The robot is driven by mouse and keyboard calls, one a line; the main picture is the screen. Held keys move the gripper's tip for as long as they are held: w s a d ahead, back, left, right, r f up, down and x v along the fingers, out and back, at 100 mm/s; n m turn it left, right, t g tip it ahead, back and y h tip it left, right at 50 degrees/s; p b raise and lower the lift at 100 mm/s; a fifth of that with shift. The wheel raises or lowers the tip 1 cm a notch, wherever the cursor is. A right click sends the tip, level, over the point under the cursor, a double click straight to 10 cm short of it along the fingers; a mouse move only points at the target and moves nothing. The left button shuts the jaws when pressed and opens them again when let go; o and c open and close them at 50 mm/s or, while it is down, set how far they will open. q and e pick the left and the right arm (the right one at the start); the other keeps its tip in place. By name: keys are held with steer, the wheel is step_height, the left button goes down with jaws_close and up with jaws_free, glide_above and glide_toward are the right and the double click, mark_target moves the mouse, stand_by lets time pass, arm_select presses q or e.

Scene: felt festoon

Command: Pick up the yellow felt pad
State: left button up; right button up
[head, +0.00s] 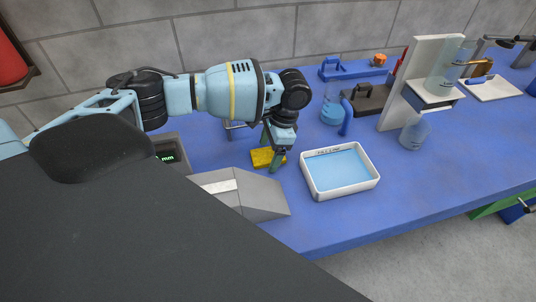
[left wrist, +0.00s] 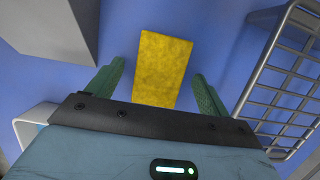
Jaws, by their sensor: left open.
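The yellow felt pad (head: 262,157) lies flat on the blue bench top. In the left wrist view the pad (left wrist: 162,68) is a plain yellow rectangle, slightly tilted, with its near end between the fingers. My left gripper (head: 278,163) points down at the pad in the head view and hides part of it. In the left wrist view its two green fingers (left wrist: 158,88) are spread on either side of the pad, with blue bench showing between each finger and the pad. It holds nothing. My right gripper is not in view.
A white tray of blue liquid (head: 340,170) stands right of the pad. A grey sloped block (head: 245,194) is close in front. A wire rack (left wrist: 287,70) stands right in the left wrist view. Beakers and a white stand (head: 405,85) are farther right.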

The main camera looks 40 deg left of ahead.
arm_select(q)
steer(key=shift+f, duration=0.2)
stand_by(0.5)
steer(key=shift+c, duration=0.6)
steer(key=c, duration=0.9)
